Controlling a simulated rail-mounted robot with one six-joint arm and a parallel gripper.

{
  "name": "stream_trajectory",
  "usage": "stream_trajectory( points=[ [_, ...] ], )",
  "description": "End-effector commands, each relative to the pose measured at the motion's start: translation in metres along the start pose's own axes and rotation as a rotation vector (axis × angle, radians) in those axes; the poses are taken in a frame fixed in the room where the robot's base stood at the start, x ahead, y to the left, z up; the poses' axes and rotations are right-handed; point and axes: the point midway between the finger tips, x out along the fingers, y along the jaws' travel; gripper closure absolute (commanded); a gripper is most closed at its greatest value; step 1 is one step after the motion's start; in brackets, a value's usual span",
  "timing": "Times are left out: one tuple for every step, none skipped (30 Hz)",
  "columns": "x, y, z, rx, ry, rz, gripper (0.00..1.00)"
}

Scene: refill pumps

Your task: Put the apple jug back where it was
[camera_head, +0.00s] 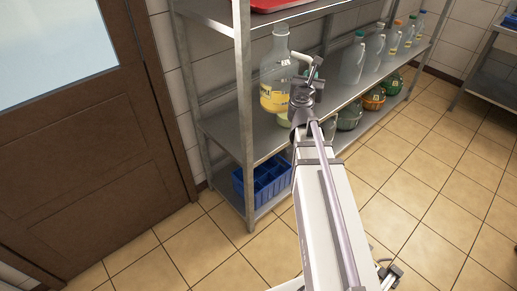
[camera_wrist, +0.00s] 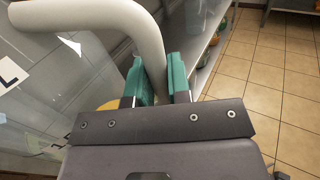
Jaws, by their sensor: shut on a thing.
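A large clear jug (camera_head: 275,72) with yellow liquid in its lower part and a pale label stands upright at the left part of the middle shelf (camera_head: 262,140). Its label is too small to read in the head view. My gripper (camera_head: 312,78) is at the jug's right side. In the wrist view my green finger pads (camera_wrist: 160,78) are shut on the jug's pale curved handle (camera_wrist: 148,38), and the jug's clear wall (camera_wrist: 60,90) fills the left. I cannot tell whether the jug's base touches the shelf.
Several capped clear jugs (camera_head: 353,64) stand in a row to the right on the shelf. A blue divided crate (camera_head: 265,182) is on the bottom shelf. A red tray (camera_head: 275,4) is above. A shelf post (camera_head: 244,120) stands close left.

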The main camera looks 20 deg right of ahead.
Motion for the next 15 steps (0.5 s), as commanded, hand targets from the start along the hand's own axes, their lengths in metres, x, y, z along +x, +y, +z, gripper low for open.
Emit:
stream_trajectory(
  points=[
    [0.01, 0.011, -0.064, 0.001, 0.0, 0.013, 1.0],
    [0.019, 0.019, -0.083, 0.001, 0.0, 0.025, 1.0],
    [0.032, 0.03, -0.106, 0.001, 0.0, 0.042, 1.0],
    [0.039, 0.038, -0.122, 0.002, 0.0, 0.054, 1.0],
    [0.046, 0.046, -0.138, 0.002, 0.0, 0.065, 1.0],
    [0.056, 0.056, -0.156, 0.002, 0.0, 0.081, 1.0],
    [0.071, 0.069, -0.168, 0.003, 0.001, 0.106, 1.0],
    [0.082, 0.079, -0.179, 0.003, 0.001, 0.125, 1.0],
    [0.092, 0.09, -0.19, 0.004, 0.001, 0.149, 1.0],
    [0.099, 0.098, -0.197, 0.005, 0.001, 0.163, 1.0],
    [0.104, 0.104, -0.202, 0.005, 0.001, 0.177, 1.0],
    [0.11, 0.11, -0.206, 0.005, 0.001, 0.19, 1.0],
    [0.112, 0.114, -0.208, 0.005, 0.001, 0.197, 1.0],
    [0.114, 0.116, -0.209, 0.006, 0.001, 0.203, 1.0],
    [0.115, 0.118, -0.209, 0.006, 0.001, 0.209, 1.0]
  ],
)
